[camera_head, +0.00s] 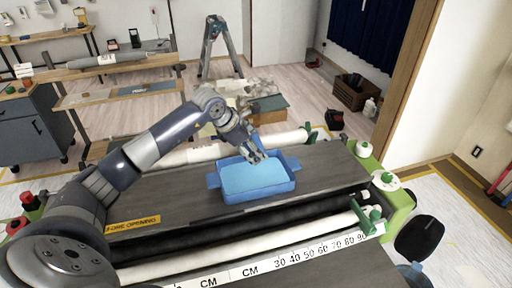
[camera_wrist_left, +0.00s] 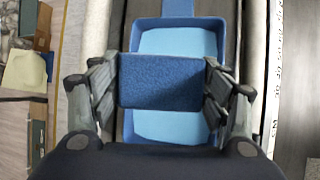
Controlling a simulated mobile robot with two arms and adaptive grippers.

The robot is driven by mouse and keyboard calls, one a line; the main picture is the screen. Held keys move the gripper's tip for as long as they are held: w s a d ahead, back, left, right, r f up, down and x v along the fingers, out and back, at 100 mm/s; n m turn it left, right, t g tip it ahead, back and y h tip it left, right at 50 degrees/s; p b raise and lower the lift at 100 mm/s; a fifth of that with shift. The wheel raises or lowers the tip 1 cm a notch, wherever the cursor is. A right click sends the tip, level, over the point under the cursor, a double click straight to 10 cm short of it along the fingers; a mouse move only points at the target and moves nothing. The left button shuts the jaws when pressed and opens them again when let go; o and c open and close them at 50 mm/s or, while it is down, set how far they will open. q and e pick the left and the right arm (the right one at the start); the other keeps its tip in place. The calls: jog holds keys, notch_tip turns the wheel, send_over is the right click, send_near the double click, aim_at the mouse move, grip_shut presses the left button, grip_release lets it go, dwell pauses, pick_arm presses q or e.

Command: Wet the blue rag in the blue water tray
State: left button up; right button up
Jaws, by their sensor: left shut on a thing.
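The blue water tray (camera_head: 258,198) sits on the dark top of the pasting machine, with light blue water in it. It also shows in the left wrist view (camera_wrist_left: 176,22), above and below the rag. My left gripper (camera_head: 256,158) is over the tray's back part. In the left wrist view the gripper (camera_wrist_left: 160,82) is shut on the dark blue rag (camera_wrist_left: 160,82), which spans between its fingers. The rag is over the water; I cannot tell whether it touches it. In the head view the rag is mostly hidden by the gripper. My right gripper is not in view.
The machine's dark top (camera_head: 170,200) is clear to the left of the tray. A white roll (camera_head: 205,152) lies behind it, and a ruler strip (camera_head: 250,270) runs along the front. A stepladder (camera_head: 218,50) stands farther back.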

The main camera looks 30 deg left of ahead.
pick_arm(q)
jog(key=shift+f+b, duration=0.4)
jog(key=shift+f, duration=0.5)
notch_tip(320, 180, down, 5)
jog(key=b, duration=0.3)
jog(key=shift+f+b, duration=0.75)
jog(key=shift+b, duration=0.2)
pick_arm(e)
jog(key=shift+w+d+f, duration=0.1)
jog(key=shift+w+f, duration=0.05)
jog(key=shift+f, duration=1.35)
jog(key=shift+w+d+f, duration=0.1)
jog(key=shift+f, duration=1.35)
pick_arm(q)
jog(key=shift+r, duration=0.1)
jog(key=shift+f, duration=1.45)
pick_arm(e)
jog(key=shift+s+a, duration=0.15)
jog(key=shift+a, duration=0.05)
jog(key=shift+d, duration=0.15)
